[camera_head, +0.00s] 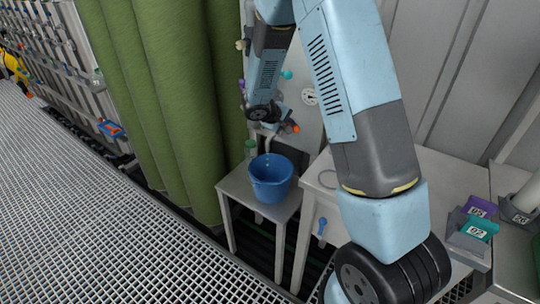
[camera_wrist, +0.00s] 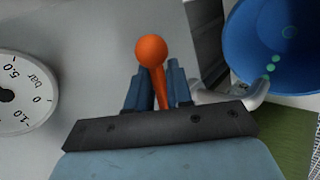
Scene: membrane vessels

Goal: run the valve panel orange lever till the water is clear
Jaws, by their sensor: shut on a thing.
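The orange lever (camera_wrist: 151,50) has a round knob and a tapered stem. It also shows small in the head view (camera_head: 296,129). My gripper (camera_wrist: 155,85) is shut on the stem, one blue finger on each side, with the knob beyond the fingers. In the head view my gripper (camera_head: 278,122) is at the valve panel (camera_head: 303,122). A pale spout (camera_wrist: 232,100) is right of the fingers. Several green drops (camera_wrist: 270,68) show between the spout and the blue bucket (camera_wrist: 242,35). The bucket (camera_head: 270,182) stands upright below the spout.
A round gauge (camera_wrist: 20,92) is on the panel, left of the lever. The bucket stands on a small grey table (camera_head: 238,190). Tall green vessels (camera_head: 165,110) are to its left. A white bench (camera_head: 435,180) with purple and teal labelled items is at right.

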